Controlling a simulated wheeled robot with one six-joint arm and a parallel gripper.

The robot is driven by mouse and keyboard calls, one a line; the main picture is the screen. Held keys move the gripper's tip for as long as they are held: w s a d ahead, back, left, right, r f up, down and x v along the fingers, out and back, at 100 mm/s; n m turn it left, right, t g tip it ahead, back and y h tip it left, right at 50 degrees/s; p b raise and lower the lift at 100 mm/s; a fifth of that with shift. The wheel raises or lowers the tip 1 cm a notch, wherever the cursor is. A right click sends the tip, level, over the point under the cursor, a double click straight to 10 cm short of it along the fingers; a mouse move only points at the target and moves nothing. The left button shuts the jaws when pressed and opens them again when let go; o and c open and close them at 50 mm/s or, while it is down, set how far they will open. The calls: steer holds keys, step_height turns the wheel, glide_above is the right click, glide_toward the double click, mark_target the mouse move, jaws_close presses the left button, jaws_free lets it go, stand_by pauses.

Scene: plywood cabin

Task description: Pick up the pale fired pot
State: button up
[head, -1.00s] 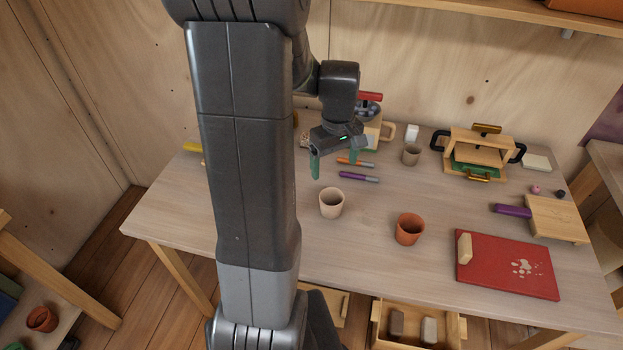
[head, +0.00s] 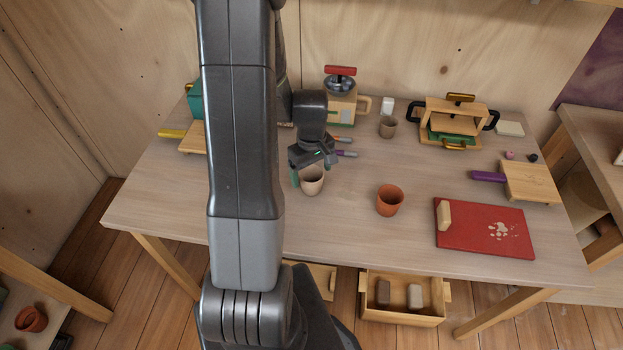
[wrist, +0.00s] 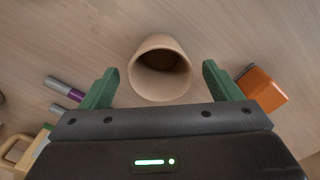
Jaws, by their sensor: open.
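The pale cream pot (head: 311,183) stands upright on the table, just behind its front left part. In the wrist view the pot (wrist: 160,82) shows its round open mouth between and slightly beyond the two green fingers. My gripper (head: 314,169) is open and empty, right above and behind the pot in the head view. In the wrist view the gripper (wrist: 160,76) has a finger on each side of the pot, with gaps to both sides. Whether the fingers are down to rim height is hard to tell.
An orange-brown pot (head: 389,200) stands to the right, and a grey-brown pot (head: 388,127) behind. A red board (head: 484,228) lies at right; the table's front middle is clear.

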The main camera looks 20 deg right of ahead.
steer(key=shift+f, duration=1.05)
steer(key=c, duration=1.2)
steer(key=shift+r, duration=0.15)
